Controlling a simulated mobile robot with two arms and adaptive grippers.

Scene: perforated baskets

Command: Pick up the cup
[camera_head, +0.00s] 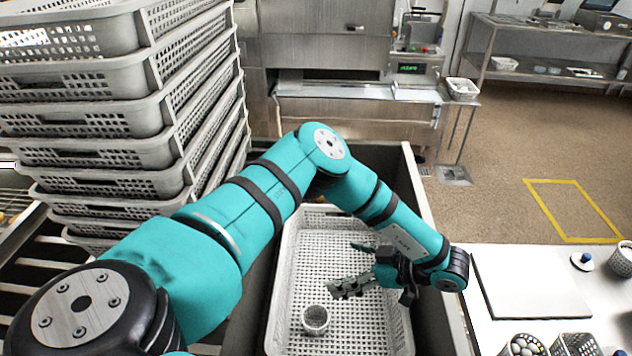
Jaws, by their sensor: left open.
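A small light grey perforated cup (315,320) stands inside a white perforated basket (285,290), near its front left. My left arm comes in from the left and bends over the basket. My left gripper (342,268) is above the basket, to the upper right of the cup. Its fingers are apart, with nothing between them, and it does not touch the cup. My right gripper is not in view.
A tall stack of grey perforated baskets (95,130) stands at the left. A white counter (590,272) at the right holds a white board (530,282), a dark cup of white round things (522,346) and a dark mesh basket (575,345). Dark bin walls surround the white basket.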

